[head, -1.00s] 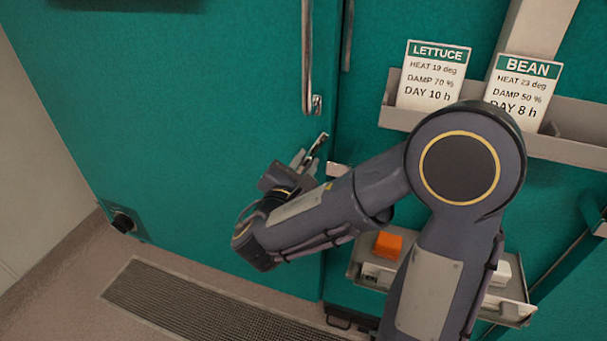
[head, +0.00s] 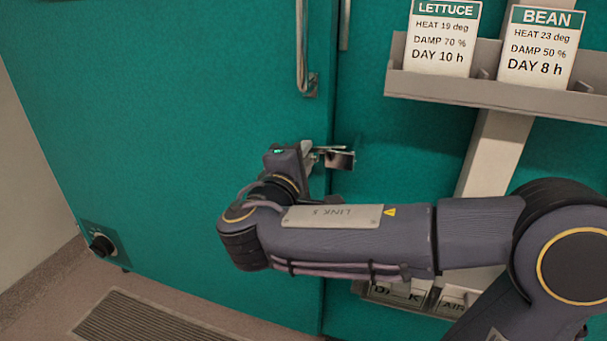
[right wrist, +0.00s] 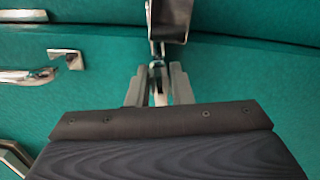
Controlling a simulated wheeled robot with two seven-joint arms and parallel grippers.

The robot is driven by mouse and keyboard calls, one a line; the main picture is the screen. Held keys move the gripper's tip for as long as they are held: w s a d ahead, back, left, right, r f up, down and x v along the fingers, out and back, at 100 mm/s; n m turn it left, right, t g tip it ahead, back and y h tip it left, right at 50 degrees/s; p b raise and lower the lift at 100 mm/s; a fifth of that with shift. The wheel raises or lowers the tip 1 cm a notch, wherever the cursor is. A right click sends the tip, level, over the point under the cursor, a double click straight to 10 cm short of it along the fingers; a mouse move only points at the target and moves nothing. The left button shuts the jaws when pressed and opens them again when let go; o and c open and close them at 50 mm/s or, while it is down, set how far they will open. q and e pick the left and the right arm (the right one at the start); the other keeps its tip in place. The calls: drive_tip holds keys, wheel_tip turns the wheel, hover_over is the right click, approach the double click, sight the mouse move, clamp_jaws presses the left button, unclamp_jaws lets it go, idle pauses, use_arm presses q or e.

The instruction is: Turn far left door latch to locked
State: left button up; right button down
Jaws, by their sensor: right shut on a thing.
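The far left door (head: 180,120) is a teal panel and looks closed. Its latch (head: 340,159), a small metal piece, sits at the door's right edge, over the seam with the teal panel to the right. My right gripper (head: 314,154) is at the latch, with its fingers shut on the latch's narrow part. The fingers partly hide the stem, and I cannot read the latch's exact angle. My left gripper is not in view.
A vertical door handle (head: 302,50) is above the latch. A black knob (head: 102,244) is low on the door. A grey rack (head: 490,88) holds the LETTUCE (head: 442,38) and BEAN (head: 540,45) cards at right. A floor grate (head: 150,318) lies below.

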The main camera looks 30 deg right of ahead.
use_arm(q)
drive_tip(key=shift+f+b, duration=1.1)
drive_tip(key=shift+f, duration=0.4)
use_arm(e)
drive_tip(key=shift+f+m, duration=0.15)
drive_tip(key=shift+m, duration=0.85)
drive_tip(key=c, duration=1.3)
unclamp_jaws()
use_arm(q)
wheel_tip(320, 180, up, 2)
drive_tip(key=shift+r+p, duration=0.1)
drive_tip(key=shift+p, duration=0.95)
use_arm(e)
drive_tip(key=v, duration=0.7)
drive_tip(key=shift+s+a, duration=0.25)
drive_tip(key=shift+a, duration=0.05)
